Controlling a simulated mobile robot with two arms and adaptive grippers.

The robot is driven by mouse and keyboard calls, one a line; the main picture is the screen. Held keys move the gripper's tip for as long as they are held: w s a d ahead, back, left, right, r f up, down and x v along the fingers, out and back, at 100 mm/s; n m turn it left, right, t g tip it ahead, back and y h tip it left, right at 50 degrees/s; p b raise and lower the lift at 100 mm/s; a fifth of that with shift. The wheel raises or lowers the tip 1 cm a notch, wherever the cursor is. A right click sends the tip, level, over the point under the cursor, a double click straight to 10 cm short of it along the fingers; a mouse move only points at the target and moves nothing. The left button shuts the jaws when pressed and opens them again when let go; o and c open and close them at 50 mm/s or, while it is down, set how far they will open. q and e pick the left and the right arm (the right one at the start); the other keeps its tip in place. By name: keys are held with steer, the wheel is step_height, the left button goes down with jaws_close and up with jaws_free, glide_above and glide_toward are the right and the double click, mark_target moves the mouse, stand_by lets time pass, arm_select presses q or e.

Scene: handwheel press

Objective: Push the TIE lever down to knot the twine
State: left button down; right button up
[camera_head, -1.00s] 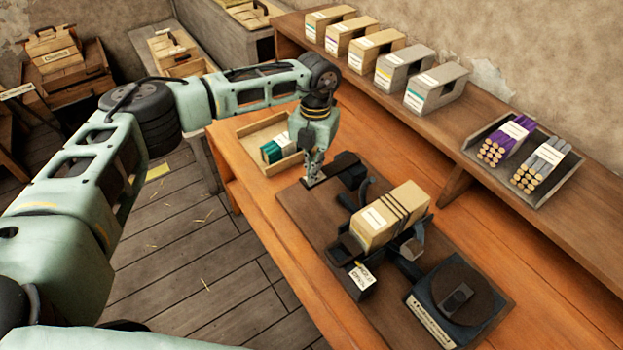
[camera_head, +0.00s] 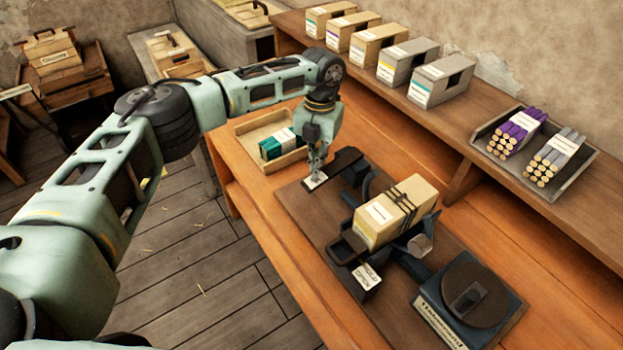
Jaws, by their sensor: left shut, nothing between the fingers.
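My left gripper (camera_head: 318,172) is shut and empty, pointing down with its fingertips at the pale-labelled end of a dark lever (camera_head: 345,161) on the press. Whether the fingertips touch the lever is hard to tell, and the lettering there is too small to read. A tan box (camera_head: 372,222) lies in the press, right of the gripper. Dark twine (camera_head: 402,200) wraps around the box, and its strands appear to cross on top. My right gripper is not in view.
A dark handwheel (camera_head: 474,294) stands at the front right of the press base (camera_head: 297,205). A labelled block (camera_head: 366,277) sits in front of the box. A wooden tray (camera_head: 249,128) with a green-and-white bundle is behind the gripper. The shelf (camera_head: 436,128) carries several boxes.

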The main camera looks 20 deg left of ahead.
arm_select(q)
steer(key=shift+w+d, duration=0.1)
steer(key=shift+w, duration=0.15)
steer(key=shift+s+r, duration=0.1)
steer(key=shift+r, duration=0.05)
step_height(320, 180, up, 12)
steer(key=w, duration=0.1)
steer(key=shift+w, duration=0.2)
stand_by(0.5)
